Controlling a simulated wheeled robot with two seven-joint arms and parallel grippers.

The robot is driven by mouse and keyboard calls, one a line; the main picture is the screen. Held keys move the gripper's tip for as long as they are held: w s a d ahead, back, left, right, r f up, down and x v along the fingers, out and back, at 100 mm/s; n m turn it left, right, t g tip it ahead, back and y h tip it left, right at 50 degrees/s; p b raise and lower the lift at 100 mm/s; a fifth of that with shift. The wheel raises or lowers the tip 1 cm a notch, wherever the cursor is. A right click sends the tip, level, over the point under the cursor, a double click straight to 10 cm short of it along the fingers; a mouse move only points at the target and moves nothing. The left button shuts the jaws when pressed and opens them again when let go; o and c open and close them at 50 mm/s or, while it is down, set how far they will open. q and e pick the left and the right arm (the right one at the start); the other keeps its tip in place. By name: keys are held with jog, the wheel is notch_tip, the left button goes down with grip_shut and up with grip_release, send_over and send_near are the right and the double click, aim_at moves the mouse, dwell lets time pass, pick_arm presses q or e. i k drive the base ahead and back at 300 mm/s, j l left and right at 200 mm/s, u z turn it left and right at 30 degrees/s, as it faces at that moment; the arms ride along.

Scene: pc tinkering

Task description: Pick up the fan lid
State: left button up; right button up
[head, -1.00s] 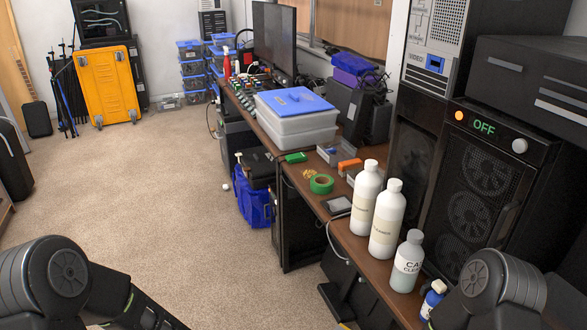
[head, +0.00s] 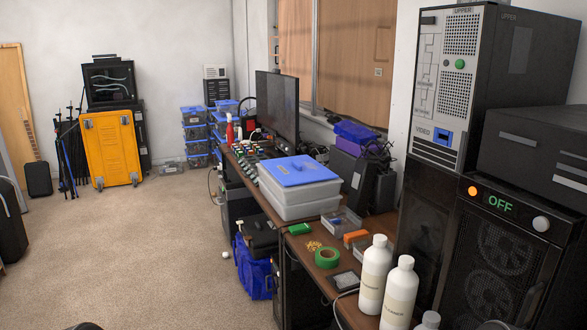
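A black tower unit at the right edge has a dark mesh front (head: 498,262) with large round fans showing behind it. It is the only fan part I can make out, and I cannot tell whether it is the fan lid. An OFF sign (head: 500,204), an orange light and a white knob sit on the panel above it. The bottom edge of the picture cuts the mesh front off. Neither of my grippers is in view; only slivers of my arms show at the bottom edge.
A brown workbench (head: 308,266) runs away along the wall. White bottles (head: 375,274), green tape (head: 327,258), a blue-lidded white box (head: 299,172) and a monitor (head: 276,107) crowd it. The carpet (head: 150,250) at left is open.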

aim_at(290, 171)
jog(key=i+j, duration=0.25)
jog(key=i, duration=0.25)
jog(key=i+j, duration=0.2)
jog(key=i, duration=0.25)
jog(key=i+j, duration=0.25)
jog(key=i, duration=0.25)
jog(key=i+j+u, duration=0.1)
jog(key=i, duration=0.35)
jog(key=j, duration=0.1)
